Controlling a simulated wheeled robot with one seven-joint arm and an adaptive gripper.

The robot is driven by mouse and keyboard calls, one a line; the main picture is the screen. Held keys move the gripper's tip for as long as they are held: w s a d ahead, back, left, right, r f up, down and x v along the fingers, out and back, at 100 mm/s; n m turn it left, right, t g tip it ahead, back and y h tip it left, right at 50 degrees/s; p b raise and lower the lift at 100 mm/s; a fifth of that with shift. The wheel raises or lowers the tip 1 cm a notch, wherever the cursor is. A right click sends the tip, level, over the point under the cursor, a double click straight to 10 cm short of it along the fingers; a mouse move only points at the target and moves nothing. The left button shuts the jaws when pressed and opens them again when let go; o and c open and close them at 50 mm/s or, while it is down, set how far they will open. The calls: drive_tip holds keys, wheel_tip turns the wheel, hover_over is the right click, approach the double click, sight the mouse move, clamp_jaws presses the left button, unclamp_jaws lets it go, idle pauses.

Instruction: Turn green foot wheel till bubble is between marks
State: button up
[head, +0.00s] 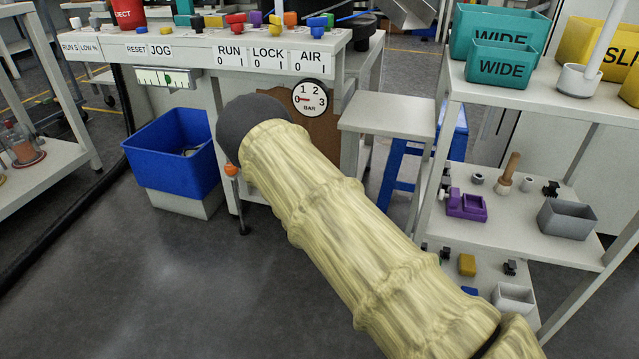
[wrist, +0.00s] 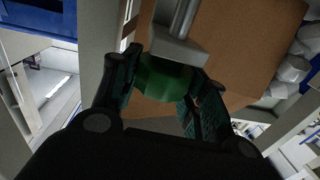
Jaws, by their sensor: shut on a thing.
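The green foot wheel (wrist: 163,80) shows in the wrist view, under a grey leg end with a metal rod. My gripper (wrist: 165,88) has one finger on each side of it and is shut on it. In the head view my sleeved arm and its dark round end hide the wheel and the gripper. The bubble level (head: 165,78) is a pale vial on the front of the bench, at the upper left of the head view. A small dark green patch shows near its middle, too small to tell exactly where the bubble lies against the marks.
An orange foot wheel (head: 231,170) is on the bench's left leg. A blue bin (head: 172,155) stands left of it. A pressure gauge (head: 310,98) hangs by a brown panel (wrist: 245,45). A grey stool (head: 388,116) and shelves stand right. The front floor is clear.

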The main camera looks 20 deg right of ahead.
drive_tip(key=shift+r, duration=0.1)
drive_tip(key=n+t+y+p, duration=0.1)
drive_tip(key=y+p, duration=0.1)
drive_tip(key=n+y+p, duration=0.2)
drive_tip(key=y, duration=0.1)
drive_tip(key=shift+n+t, duration=0.3)
drive_tip(key=shift+t, duration=0.1)
drive_tip(key=shift+n+y+p, duration=0.85)
drive_tip(key=shift+n+y, duration=0.05)
drive_tip(key=shift+y, duration=1)
drive_tip(key=o, duration=1)
drive_tip(key=shift+o, duration=0.2)
drive_tip(key=s, duration=0.7)
drive_tip(key=shift+s, duration=0.25)
